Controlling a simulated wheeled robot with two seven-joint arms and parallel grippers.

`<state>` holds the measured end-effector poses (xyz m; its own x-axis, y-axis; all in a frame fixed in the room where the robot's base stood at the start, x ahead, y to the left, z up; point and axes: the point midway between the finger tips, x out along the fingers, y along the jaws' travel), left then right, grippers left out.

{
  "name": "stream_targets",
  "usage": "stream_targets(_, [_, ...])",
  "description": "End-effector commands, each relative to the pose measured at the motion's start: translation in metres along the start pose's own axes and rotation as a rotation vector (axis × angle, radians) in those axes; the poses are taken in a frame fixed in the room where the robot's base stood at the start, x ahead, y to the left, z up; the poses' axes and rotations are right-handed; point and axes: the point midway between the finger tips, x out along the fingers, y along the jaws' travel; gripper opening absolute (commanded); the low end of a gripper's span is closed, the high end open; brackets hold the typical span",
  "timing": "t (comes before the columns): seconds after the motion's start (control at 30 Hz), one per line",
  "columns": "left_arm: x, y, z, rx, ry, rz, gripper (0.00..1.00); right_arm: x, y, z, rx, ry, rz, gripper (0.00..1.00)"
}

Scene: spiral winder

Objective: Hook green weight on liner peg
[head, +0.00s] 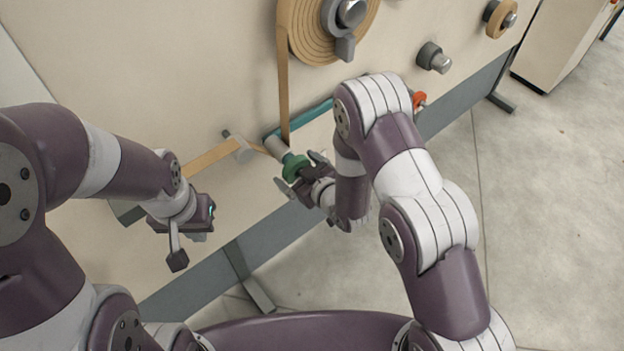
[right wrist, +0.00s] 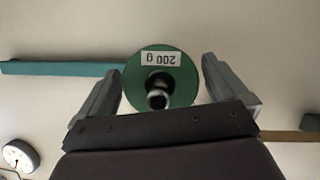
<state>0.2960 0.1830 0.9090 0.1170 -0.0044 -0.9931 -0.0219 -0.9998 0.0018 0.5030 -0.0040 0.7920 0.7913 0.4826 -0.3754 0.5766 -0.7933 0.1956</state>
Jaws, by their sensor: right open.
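The green weight (head: 294,167) is a round disc at the end of a light grey roller or peg (head: 275,149) on the panel. In the right wrist view the green weight (right wrist: 170,68) shows its face with an upside-down "200 g" label. A shiny metal knob (right wrist: 157,97) shows at its centre; I cannot tell if this is the peg's end. My right gripper (head: 302,173) is open, with its fingers on either side of the disc and gaps visible on both sides. My left gripper (head: 190,238) is before the panel, lower left of the weight; its finger opening is unclear.
A tan strip (head: 283,75) runs from the large spool (head: 315,32) down to the roller. Another tan band (head: 210,156) meets a small grey peg (head: 240,148). A teal bar (right wrist: 62,68) is beside the weight. A dial gauge (right wrist: 20,155) shows at lower left.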

Motion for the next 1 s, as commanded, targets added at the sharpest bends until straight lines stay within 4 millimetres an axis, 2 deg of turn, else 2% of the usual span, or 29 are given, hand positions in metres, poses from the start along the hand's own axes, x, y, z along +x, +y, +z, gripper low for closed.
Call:
stream_targets(0.17, [0.0,0.0,0.0,0.0,0.0,0.0,0.0,0.017,0.0,0.0,-0.001,0.001,0.0,1.0])
stream_targets(0.43, [0.0,0.0,0.0,0.0,0.0,0.0,0.0,0.019,0.0,0.0,0.0,-0.001,0.0,1.0])
stream_targets(0.6, [0.0,0.0,0.0,0.0,0.0,0.0,0.0,0.019,0.0,0.0,0.0,-0.001,0.0,0.46])
stream_targets(0.63, [0.0,0.0,0.0,0.0,0.0,0.0,0.0,0.019,0.0,0.0,0.0,-0.001,0.0,0.46])
stream_targets(0.67, [0.0,0.0,0.0,0.0,0.0,0.0,0.0,0.018,0.0,0.0,0.0,-0.001,0.0,0.74])
stream_targets(0.7, [0.0,0.0,0.0,0.0,0.0,0.0,0.0,0.018,0.0,0.0,0.0,0.0,0.0,0.61])
stream_targets(0.87, [0.0,0.0,0.0,0.0,0.0,0.0,0.0,0.018,0.0,0.0,0.0,-0.001,0.0,0.09])
stream_targets(1.0, [0.0,0.0,0.0,0.0,0.0,0.0,0.0,0.019,0.002,-0.001,0.001,0.0,0.003,0.08])
